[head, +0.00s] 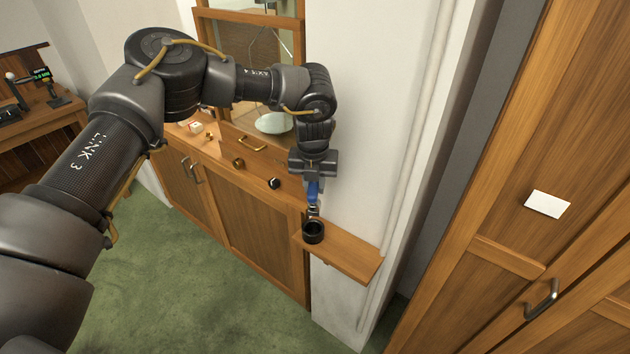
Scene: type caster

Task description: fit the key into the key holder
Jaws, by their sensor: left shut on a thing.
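My left gripper (313,178) points down and is shut on the key (313,194), which shows as a blue piece with a small dark part below it. The black round key holder (313,233) stands on a small wooden wall shelf (352,258), near its left end. The key's lower end is right above or at the holder's rim; I cannot tell whether it touches or is inside. My right gripper is not in view.
A wooden cabinet (262,235) with several knobs and handles stands left of the shelf. A white wall (385,120) rises behind it. A wooden door (520,150) with a metal handle (541,300) is at the right. Green carpet (190,290) covers the floor.

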